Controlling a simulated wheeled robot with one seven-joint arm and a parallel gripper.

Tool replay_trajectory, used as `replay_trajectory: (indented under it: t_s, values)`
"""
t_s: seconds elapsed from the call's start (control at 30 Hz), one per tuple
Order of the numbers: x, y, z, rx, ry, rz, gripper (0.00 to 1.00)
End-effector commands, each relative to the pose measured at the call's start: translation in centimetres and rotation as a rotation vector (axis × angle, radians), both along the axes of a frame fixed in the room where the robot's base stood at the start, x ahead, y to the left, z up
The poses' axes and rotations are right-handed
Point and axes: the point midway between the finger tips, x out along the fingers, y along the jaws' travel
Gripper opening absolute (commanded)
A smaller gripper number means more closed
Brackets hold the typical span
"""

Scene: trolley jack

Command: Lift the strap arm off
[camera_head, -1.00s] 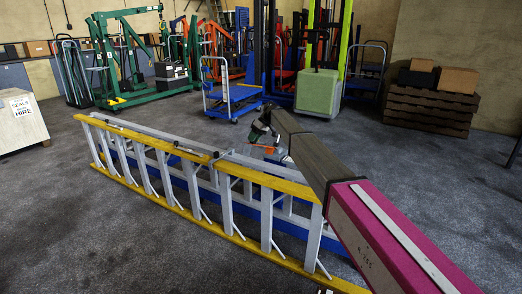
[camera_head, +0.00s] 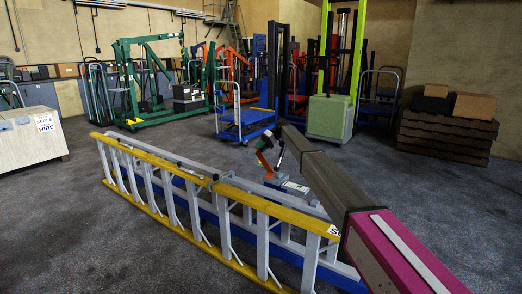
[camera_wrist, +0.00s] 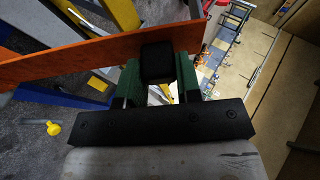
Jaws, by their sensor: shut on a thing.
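The strap arm looks to be the flat orange bar (camera_wrist: 70,58) that slants across the top of the wrist view. A black block (camera_wrist: 157,62) sits against it. My gripper (camera_wrist: 158,78) has its green fingers on either side of this block and is shut on it, so it holds the strap arm. In the head view the orange bar (camera_head: 263,160) shows small and tilted beside my gripper (camera_head: 268,146), behind the ladder.
A yellow and grey ladder (camera_head: 185,165) lies on its side across the floor in front. A blue platform trolley (camera_head: 245,120) and a green box (camera_head: 329,118) stand behind. Stacked dark pallets (camera_head: 445,135) are at right. Open floor lies at left.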

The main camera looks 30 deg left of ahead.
Motion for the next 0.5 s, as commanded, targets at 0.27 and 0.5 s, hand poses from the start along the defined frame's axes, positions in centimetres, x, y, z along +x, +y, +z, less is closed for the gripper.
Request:
replay_trajectory:
  t_s: [0.27,0.5]
  values:
    - [-0.02,-0.02,-0.01,0.001,0.0,-0.002,0.45]
    - [-0.01,-0.02,-0.02,0.001,0.0,-0.001,0.57]
